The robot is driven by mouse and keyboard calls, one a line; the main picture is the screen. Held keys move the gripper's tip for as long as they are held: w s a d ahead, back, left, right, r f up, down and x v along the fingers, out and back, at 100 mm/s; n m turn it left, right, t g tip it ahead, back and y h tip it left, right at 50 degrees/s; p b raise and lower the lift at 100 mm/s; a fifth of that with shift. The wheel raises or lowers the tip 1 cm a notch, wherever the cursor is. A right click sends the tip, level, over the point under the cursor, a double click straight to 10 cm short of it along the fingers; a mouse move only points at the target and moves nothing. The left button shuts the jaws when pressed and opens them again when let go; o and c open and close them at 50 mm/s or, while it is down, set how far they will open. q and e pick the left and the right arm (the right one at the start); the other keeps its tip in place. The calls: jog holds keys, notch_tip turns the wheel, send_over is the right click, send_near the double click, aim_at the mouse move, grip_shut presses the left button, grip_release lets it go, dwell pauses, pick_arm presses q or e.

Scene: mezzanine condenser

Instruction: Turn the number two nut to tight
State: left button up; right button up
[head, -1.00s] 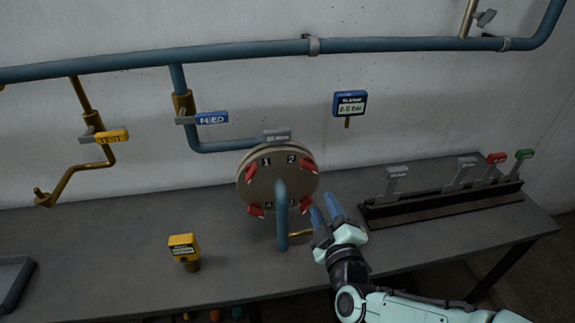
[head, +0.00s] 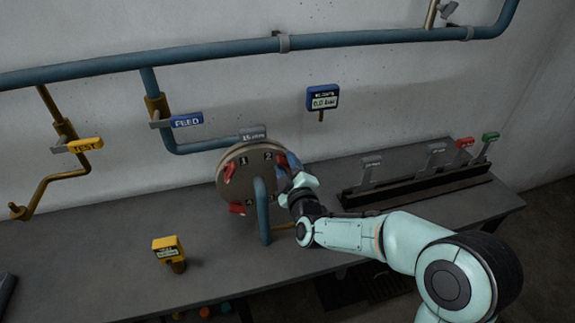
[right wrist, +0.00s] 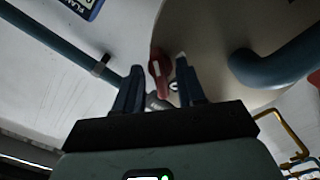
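The round flange (head: 226,188) stands upright on the bench, with numbers 1, 2 and 4 readable on its face. The number two nut (head: 281,158) is a red winged piece at its upper right, mostly covered by my right gripper (head: 286,166). In the right wrist view, a red nut (right wrist: 160,66) with a pale mark shows between the two blue fingers of my right gripper (right wrist: 160,72). The fingers are apart, with narrow gaps to the nut. The number one nut (head: 229,172) and number four nut (head: 237,208) are red too. My left gripper is out of view.
A blue pipe (head: 262,215) comes out of the flange's middle, close to my right gripper. A lever rack (head: 420,186) stands on the bench to the right. A yellow gauge (head: 168,247) stands at the front left. A blue display (head: 322,97) hangs above.

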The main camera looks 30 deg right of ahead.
jog(key=shift+s, duration=0.1)
grip_shut()
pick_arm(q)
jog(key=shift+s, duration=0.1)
